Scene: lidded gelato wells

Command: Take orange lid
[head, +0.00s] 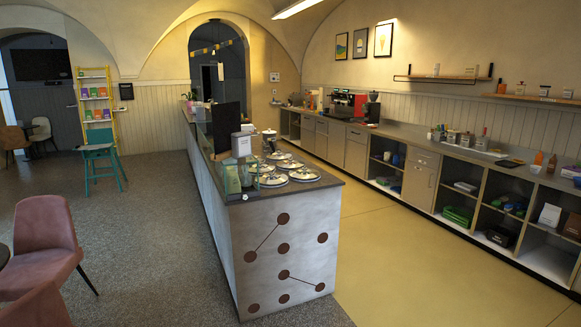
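Several round metallic lids sit in the top of the long counter (290,260), grouped near its close end. The closest ones are a lid at the right (304,174) and a lid at the left (272,180). Another lid (289,164) lies just behind them. They look silvery with dark knobs or marks. At this distance I cannot tell which lid is orange. My gripper is not in view.
A glass guard (228,165) and a small white-and-green box (241,146) stand along the counter's left side. The yellow floor aisle (390,240) right of the counter is clear. Shelved cabinets (420,180) line the right wall. A pink chair (45,240) stands at left.

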